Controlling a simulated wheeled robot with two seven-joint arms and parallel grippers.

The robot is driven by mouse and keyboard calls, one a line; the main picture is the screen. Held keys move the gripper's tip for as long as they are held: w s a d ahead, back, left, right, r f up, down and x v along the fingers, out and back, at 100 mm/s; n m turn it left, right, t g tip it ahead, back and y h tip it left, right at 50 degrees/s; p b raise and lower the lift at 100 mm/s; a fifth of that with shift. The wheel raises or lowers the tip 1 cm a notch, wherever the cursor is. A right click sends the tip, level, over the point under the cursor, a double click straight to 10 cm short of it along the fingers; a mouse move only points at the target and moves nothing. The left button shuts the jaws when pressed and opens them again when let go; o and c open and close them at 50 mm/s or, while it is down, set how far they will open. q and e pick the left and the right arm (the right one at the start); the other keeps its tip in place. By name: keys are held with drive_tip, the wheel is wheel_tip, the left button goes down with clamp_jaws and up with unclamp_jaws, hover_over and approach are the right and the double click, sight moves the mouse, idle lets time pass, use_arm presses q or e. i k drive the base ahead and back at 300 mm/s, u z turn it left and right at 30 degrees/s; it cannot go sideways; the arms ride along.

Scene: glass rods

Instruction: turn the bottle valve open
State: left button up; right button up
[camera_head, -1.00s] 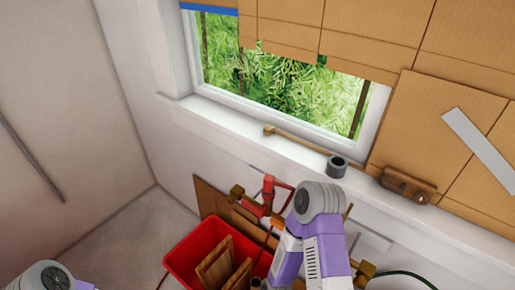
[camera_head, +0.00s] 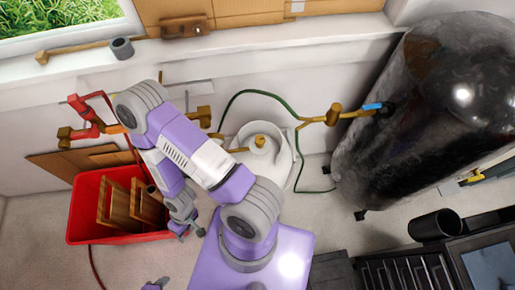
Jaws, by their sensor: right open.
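A white bottle (camera_head: 277,168) stands on the floor by the wall, with a brass valve (camera_head: 260,141) on top. A large black tank (camera_head: 430,110) stands at the right. A brass fitting (camera_head: 333,114) and a small blue handle (camera_head: 372,106) sit at its left side. I cannot tell which of these is the bottle valve. My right gripper (camera_head: 190,233) is open and empty, pointing down beside the red crate, left of the white bottle and apart from both valves. Only a small purple and grey piece, perhaps my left gripper (camera_head: 156,284), shows at the bottom edge.
A red crate (camera_head: 82,215) with wooden pieces stands at the left. Red pipes (camera_head: 88,118) and brass fittings run along the wall. A green hose (camera_head: 243,93) curves by the white bottle. Dark equipment (camera_head: 405,268) fills the lower right. A windowsill runs along the back.

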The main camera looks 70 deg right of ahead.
sight(260, 139)
drive_tip(key=u, duration=1.15)
drive_tip(key=i, duration=0.6)
drive_tip(key=z, duration=4.3)
